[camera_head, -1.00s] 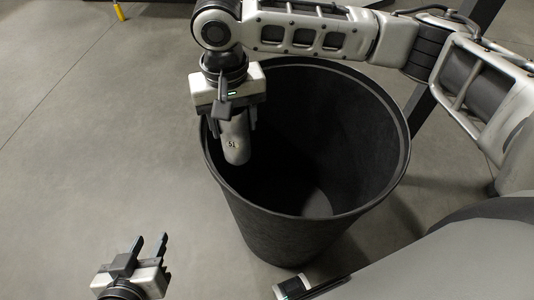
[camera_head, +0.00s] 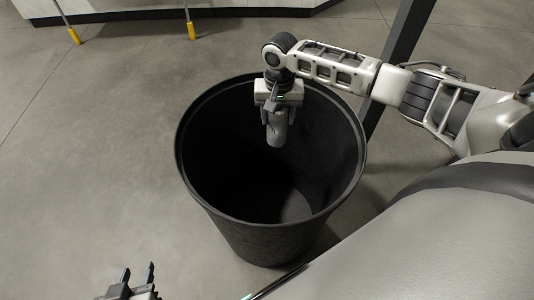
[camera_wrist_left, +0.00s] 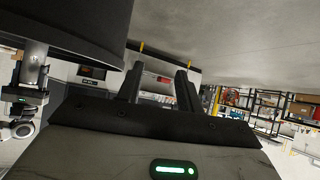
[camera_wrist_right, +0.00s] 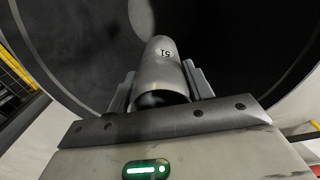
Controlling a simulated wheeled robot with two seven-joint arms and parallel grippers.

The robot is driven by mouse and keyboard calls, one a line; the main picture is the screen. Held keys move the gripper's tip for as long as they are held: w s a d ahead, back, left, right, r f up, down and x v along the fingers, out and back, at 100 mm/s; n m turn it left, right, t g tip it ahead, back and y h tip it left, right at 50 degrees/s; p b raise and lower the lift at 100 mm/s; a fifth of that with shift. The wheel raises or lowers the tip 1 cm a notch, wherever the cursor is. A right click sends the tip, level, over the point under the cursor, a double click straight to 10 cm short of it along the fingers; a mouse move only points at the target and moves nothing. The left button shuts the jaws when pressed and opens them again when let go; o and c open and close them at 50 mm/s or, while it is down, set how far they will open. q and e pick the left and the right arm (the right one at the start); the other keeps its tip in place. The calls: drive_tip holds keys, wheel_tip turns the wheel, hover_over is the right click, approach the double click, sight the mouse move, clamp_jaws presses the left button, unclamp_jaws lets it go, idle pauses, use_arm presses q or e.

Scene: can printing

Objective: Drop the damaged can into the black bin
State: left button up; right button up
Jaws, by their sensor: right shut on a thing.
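The black bin (camera_head: 270,237) stands on the floor in the middle of the head view, its mouth open and its inside dark. My right gripper (camera_head: 277,114) is over the mouth of the bin, towards its far side, pointing down. It is shut on a grey metal can (camera_head: 277,133). In the right wrist view the can (camera_wrist_right: 161,75) sits between the two fingers and bears the number 51, with the bin's inside (camera_wrist_right: 100,40) beyond it. No damage to it is clear. My left gripper (camera_head: 138,272) is open and empty, left of the bin near the bottom edge.
A dark post (camera_head: 397,65) stands behind the bin on the right. Two yellow-footed legs (camera_head: 73,36) and a pale unit (camera_head: 170,8) are at the back. The grey floor (camera_head: 80,150) left of the bin is clear.

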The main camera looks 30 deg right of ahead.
drive_tip(key=shift+f+b, duration=1)
drive_tip(key=shift+f, duration=0.25)
drive_tip(key=o, duration=1)
drive_tip(key=shift+o, duration=0.2)
drive_tip(key=shift+r, duration=0.15)
wheel_tip(320, 180, up, 16)
drive_tip(key=shift+f+p, duration=0.1)
drive_tip(key=shift+p, duration=0.6)
drive_tip(key=shift+f, duration=0.1)
